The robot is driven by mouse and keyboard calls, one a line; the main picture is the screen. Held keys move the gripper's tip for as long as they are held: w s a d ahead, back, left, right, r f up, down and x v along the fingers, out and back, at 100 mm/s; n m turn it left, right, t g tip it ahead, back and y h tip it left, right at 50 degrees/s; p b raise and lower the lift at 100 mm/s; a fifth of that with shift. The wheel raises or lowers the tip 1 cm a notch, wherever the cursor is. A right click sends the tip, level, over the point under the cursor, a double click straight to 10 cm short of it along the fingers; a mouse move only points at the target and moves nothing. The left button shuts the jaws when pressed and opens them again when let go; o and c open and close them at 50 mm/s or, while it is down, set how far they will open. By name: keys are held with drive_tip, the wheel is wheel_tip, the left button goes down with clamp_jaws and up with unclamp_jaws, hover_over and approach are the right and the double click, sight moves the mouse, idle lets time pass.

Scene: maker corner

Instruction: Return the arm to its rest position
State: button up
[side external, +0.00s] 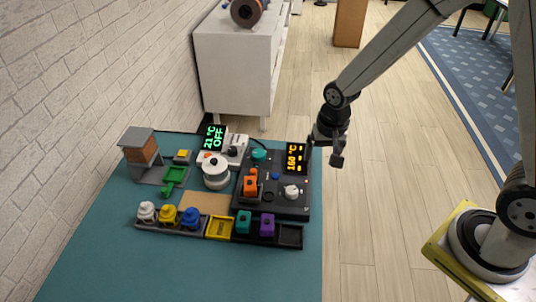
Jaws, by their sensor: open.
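My gripper (324,150) hangs at the end of my arm, just beyond the right edge of the teal table (180,268). It points downward and its jaws are open with nothing between them. It is apart from the black device (272,205) on the table, which lies to its lower left. My arm reaches in from the upper right of the view.
The device has an orange 160 °C display (296,157). A green display (214,137) reads 21 °C OFF. A white spool (215,172), a tray of coloured blocks (218,228) and a brick-walled model (140,147) crowd the table. The table's front is clear.

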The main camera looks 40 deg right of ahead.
drive_tip(key=s+d+r+n+t, duration=0.1)
drive_tip(key=s+d+r+n, duration=0.2)
drive_tip(key=s+r+n, duration=0.2)
drive_tip(key=shift+s+n, duration=0.7)
drive_tip(key=shift+s, duration=1.2)
